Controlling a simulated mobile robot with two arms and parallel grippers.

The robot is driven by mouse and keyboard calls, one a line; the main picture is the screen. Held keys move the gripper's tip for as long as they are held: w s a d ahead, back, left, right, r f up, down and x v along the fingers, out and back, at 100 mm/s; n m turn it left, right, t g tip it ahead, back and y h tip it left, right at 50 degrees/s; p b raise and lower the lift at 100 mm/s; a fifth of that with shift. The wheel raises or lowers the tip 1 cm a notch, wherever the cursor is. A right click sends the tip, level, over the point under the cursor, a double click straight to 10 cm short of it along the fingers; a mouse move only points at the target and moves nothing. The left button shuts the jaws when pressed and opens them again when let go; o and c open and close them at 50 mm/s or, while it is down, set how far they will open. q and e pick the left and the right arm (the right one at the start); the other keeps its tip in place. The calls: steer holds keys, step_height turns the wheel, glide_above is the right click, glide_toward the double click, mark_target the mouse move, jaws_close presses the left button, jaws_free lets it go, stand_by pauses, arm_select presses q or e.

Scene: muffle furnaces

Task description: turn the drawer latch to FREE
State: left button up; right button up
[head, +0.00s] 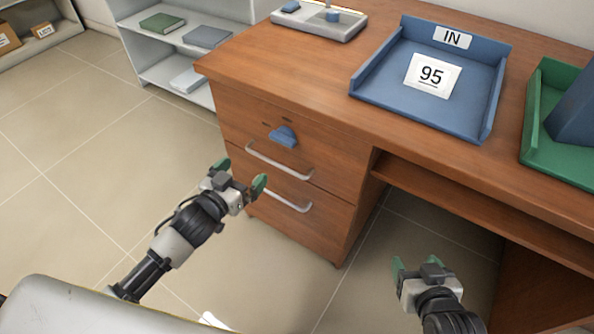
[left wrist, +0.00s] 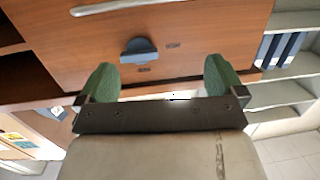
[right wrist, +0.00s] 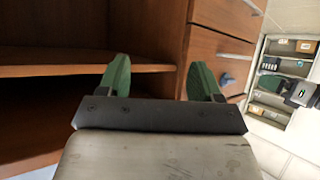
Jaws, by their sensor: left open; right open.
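The blue drawer latch (head: 283,136) sits on the front of the desk's top drawer (head: 330,162), above its curved metal handle (head: 279,161). Small dark labels lie near the latch, too small to read. The latch also shows in the left wrist view (left wrist: 139,50), upside down and beyond the fingers. My left gripper (head: 241,172) is open and empty, in front of the drawers and apart from the latch. My right gripper (head: 417,262) is open and empty, low in front of the desk's knee space; the latch shows at the right in the right wrist view (right wrist: 228,80).
On the desktop (head: 300,62) are a blue IN tray (head: 440,104) with a card reading 95, a green tray (head: 535,120) and a grey device (head: 300,22). A lower drawer has its own handle (head: 288,202). Shelves (head: 150,60) stand behind; floor at left is clear.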

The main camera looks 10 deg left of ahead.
mark_target(280, 141)
arm_select(q)
steer(key=s+d+r+h+b, duration=0.1)
steer(key=d+r+h, duration=0.1)
steer(key=d+r, duration=0.1)
steer(key=shift+m+t, duration=0.3)
steer(key=shift+m, duration=0.1)
steer(key=b+x, duration=0.2)
steer(key=x, duration=0.7)
steer(key=shift+w+r, duration=0.1)
steer(key=shift+x, duration=0.75)
arm_select(e)
step_height(280, 141, up, 10)
steer(key=t+y, duration=0.1)
steer(key=t, duration=0.5)
steer(key=shift+w+a+t+y, duration=0.25)
steer(key=shift+a+t+y, duration=0.05)
steer(key=shift+t+y, duration=0.1)
